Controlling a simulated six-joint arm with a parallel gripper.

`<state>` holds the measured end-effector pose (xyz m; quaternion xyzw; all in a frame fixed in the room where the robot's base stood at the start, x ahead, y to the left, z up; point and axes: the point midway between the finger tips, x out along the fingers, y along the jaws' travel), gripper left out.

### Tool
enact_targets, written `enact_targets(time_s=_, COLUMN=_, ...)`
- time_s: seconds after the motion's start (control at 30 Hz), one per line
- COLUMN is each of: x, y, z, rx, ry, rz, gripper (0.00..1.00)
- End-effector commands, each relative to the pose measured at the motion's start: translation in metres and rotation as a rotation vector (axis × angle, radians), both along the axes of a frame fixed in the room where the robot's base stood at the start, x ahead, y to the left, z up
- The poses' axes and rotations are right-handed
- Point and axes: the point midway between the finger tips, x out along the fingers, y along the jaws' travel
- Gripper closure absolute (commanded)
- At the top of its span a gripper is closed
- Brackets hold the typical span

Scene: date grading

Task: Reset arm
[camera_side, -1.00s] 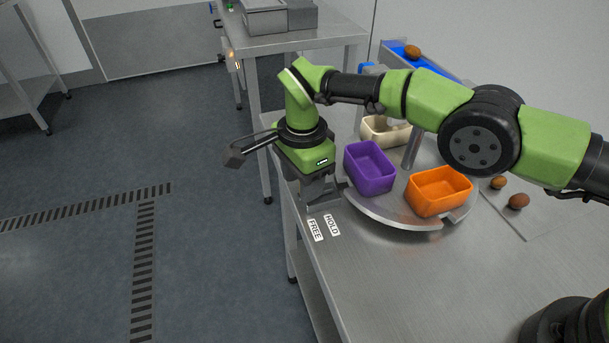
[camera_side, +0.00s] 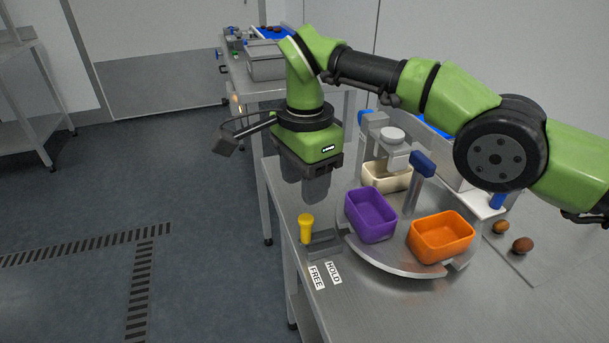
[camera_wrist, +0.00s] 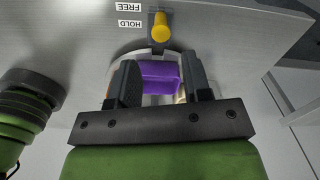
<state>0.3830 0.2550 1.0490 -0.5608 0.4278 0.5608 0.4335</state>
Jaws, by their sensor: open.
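The lever also shows beyond the fingers in the wrist view (camera_wrist: 160,28). I cannot tell which label it is set to.
A round steel turntable (camera_side: 390,262) carries a purple bin (camera_side: 371,230), an orange bin (camera_side: 440,252) and a cream bin (camera_side: 385,179). Two dates (camera_side: 522,246) lie on a plate at right. A second bench stands behind. Space left of the gripper is open floor.

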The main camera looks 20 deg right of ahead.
Motion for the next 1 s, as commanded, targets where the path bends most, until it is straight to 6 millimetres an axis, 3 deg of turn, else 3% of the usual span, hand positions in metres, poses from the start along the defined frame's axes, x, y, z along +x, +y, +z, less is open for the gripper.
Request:
enact_targets(time_s=0.57, x=0.0, y=0.0, z=0.002, rx=0.001, ry=0.0, rz=0.0, gripper=0.55)
enact_targets(time_s=0.67, x=0.003, y=-0.004, z=0.01, rx=0.006, ry=-0.008, rz=0.017, gripper=0.55)
enact_targets(time_s=0.77, x=0.009, y=-0.014, z=0.035, rx=0.023, ry=-0.028, rz=0.066, gripper=0.55)
enact_targets(time_s=1.0, x=0.007, y=-0.069, z=0.126, rx=0.074, ry=-0.135, rz=0.288, gripper=0.55)
